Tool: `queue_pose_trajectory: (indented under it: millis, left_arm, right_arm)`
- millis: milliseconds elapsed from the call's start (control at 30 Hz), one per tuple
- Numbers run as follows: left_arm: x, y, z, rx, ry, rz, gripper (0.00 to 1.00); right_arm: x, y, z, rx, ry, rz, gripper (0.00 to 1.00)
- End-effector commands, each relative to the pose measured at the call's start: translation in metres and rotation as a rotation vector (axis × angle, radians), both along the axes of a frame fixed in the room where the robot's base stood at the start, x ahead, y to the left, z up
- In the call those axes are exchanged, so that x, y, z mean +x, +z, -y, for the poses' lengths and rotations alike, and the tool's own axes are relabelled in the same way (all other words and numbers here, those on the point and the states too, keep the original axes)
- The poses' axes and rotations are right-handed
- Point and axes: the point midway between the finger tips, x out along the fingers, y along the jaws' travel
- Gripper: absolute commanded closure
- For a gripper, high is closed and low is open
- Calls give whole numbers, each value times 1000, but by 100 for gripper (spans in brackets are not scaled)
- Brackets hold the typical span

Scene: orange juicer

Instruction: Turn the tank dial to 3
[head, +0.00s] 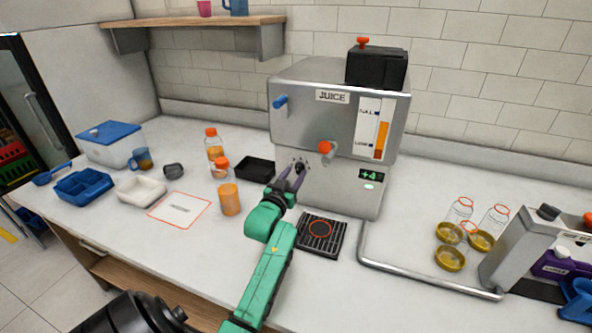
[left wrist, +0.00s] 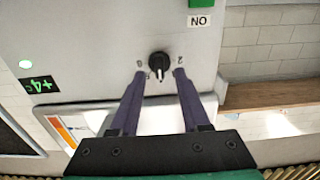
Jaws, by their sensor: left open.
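The juice machine (head: 330,135) is a grey metal box marked JUICE. Its tank dial (head: 299,167) is a small black knob on the lower left front. In the left wrist view the dial (left wrist: 159,62) shows a white pointer mark directed down in the picture, with small numbers around it, some hard to read. My left gripper (head: 292,174), with purple fingers, is in front of the dial. In the left wrist view the open fingertips (left wrist: 160,73) lie on either side of the knob; contact cannot be told. My right gripper is not in view.
A red-orange tap knob (head: 325,147) juts out right of the dial. A black drip grate (head: 320,236) lies below. A metal rail (head: 430,278) edges the right counter area, near glass jars.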

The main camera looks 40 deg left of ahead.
Motion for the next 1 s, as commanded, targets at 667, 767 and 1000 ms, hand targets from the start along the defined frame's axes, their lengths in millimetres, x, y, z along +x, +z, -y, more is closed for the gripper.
queue_pose_trajectory:
  millis: [667,767,1000]
  left_arm:
    - [16,-1,-5,0,0,-1,100]
    - [16,0,-5,-5,0,1,100]
    - [16,1,-6,-62,0,21,100]
  right_arm:
    - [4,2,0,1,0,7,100]
    - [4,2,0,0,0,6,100]
    - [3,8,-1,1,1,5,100]
